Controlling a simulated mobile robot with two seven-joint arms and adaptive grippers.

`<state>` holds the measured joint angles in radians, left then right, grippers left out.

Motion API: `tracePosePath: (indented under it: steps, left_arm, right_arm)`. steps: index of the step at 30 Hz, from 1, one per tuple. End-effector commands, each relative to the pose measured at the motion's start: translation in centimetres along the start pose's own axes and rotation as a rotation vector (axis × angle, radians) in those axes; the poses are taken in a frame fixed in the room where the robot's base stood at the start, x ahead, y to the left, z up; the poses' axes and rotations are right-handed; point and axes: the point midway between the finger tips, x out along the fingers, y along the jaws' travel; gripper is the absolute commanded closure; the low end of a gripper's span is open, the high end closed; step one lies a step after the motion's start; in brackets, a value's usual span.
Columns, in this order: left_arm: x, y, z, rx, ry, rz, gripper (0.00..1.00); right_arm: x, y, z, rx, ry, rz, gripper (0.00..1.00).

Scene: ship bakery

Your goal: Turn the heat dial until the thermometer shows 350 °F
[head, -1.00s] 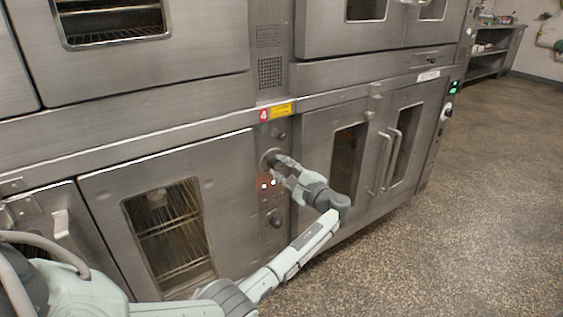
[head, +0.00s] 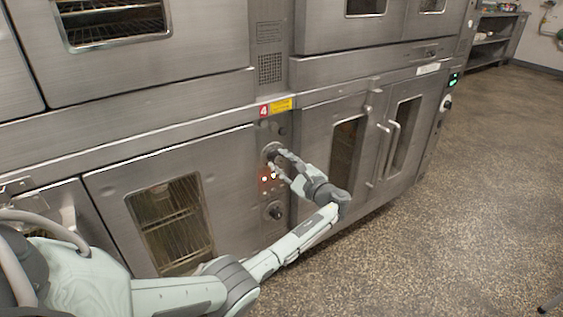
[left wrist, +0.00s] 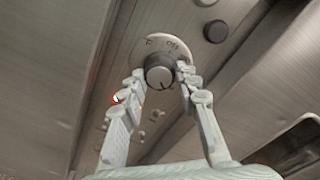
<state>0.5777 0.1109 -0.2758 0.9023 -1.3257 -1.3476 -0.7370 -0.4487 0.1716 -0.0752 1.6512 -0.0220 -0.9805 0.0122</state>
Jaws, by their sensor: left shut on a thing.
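The heat dial (head: 271,150) is a dark round knob on a pale round plate, on the narrow oven panel below the red number 4 label. In the left wrist view the knob (left wrist: 158,71) sits between my two fingers, with "OFF" printed on the plate above it. My left gripper (head: 279,162) is shut on this dial; it also shows in the left wrist view (left wrist: 157,75), one finger on each side. My fingers partly hide the dial in the head view. I cannot make out a thermometer reading. My right gripper is not in view.
A second dark knob (head: 275,212) is lower on the panel. Oven doors with windows flank it, and vertical handles (head: 391,148) stand out on the right. A green display (head: 453,81) is farther right. Open speckled floor (head: 470,220) lies right.

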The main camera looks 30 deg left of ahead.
Motion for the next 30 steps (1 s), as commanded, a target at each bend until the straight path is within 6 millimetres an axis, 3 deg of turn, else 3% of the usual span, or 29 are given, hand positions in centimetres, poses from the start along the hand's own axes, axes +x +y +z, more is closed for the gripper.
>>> tracePosePath:
  steps: [4, 5, 10, 21, 30]
  left_arm:
    - [-0.1, 0.1, -0.1, 0.000, 0.001, 0.001, 0.98]
    - [-0.1, 0.1, -0.1, 0.000, 0.001, 0.001, 0.68]
    - [-0.1, 0.1, -0.1, 0.000, 0.001, 0.000, 0.48]
    - [-0.6, 0.0, -0.1, -0.001, 0.002, 0.000, 0.48]
    - [-6.3, 0.0, -0.1, -0.002, 0.004, -0.001, 0.48]
  right_arm:
    - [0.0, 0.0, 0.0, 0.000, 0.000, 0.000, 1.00]
    - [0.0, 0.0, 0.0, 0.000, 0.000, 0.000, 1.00]
    - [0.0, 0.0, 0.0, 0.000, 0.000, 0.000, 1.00]
    - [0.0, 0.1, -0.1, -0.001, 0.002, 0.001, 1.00]
    - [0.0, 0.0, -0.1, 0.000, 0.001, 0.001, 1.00]
